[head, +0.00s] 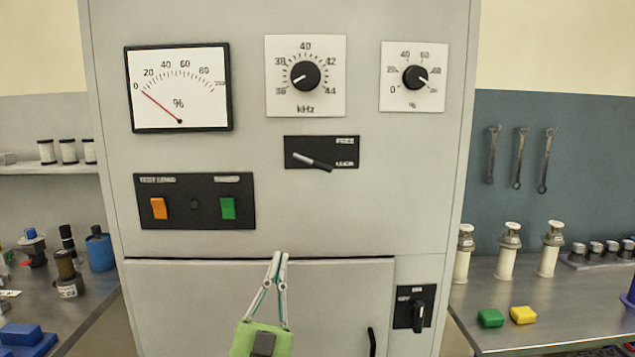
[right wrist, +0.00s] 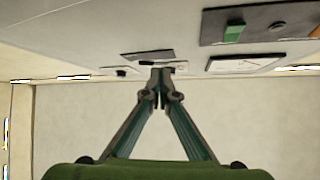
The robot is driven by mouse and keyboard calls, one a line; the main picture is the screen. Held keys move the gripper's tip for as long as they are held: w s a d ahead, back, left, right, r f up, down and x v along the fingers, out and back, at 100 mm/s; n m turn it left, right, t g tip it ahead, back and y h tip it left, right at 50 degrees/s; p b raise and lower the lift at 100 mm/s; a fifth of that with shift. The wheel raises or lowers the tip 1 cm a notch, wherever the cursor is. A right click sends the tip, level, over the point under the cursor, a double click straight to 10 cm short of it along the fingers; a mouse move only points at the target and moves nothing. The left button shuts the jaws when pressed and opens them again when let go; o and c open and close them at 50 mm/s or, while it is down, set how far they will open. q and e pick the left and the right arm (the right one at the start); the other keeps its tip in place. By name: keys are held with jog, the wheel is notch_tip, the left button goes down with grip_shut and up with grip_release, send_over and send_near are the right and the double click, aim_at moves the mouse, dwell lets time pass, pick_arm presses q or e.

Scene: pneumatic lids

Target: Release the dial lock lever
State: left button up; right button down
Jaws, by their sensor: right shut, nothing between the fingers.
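The dial lock lever (head: 313,161) is a short bar with a pale left end and dark right end on a black plate (head: 345,144). It slopes down to the right, its dark end near the lower of two small labels at the plate's right side. The dial with the kHz scale (head: 306,76) is above it. My right gripper (head: 280,257) is shut and empty, below and left of the lever in the picture and apart from it. In the right wrist view its fingertips (right wrist: 160,70) are together, with the cabinet face beyond. My left gripper is not in view.
The cabinet also carries a percent meter (head: 179,88), a smaller dial (head: 415,77), a switch panel (head: 195,202) and a rotary switch (head: 416,307). Benches with small parts stand on both sides. The cabinet face between my fingertips and the lever is clear.

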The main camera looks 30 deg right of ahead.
jog(key=s+r+m+g+h, duration=0.1)
jog(key=s+d+r+m+g+h, duration=0.1)
jog(key=m+g, duration=0.1)
jog(key=d+r+m+g+h, duration=0.1)
jog(key=g, duration=0.1)
jog(key=shift+s+r+m+h, duration=0.3)
jog(key=shift+s+m+h, duration=0.1)
jog(key=p, duration=0.6)
send_near(313, 163)
jog(key=d+r, duration=0.3)
jog(key=d, duration=0.2)
jog(key=shift+w+d+r, duration=0.35)
jog(key=shift+w+r, duration=0.05)
jog(key=shift+w, duration=0.35)
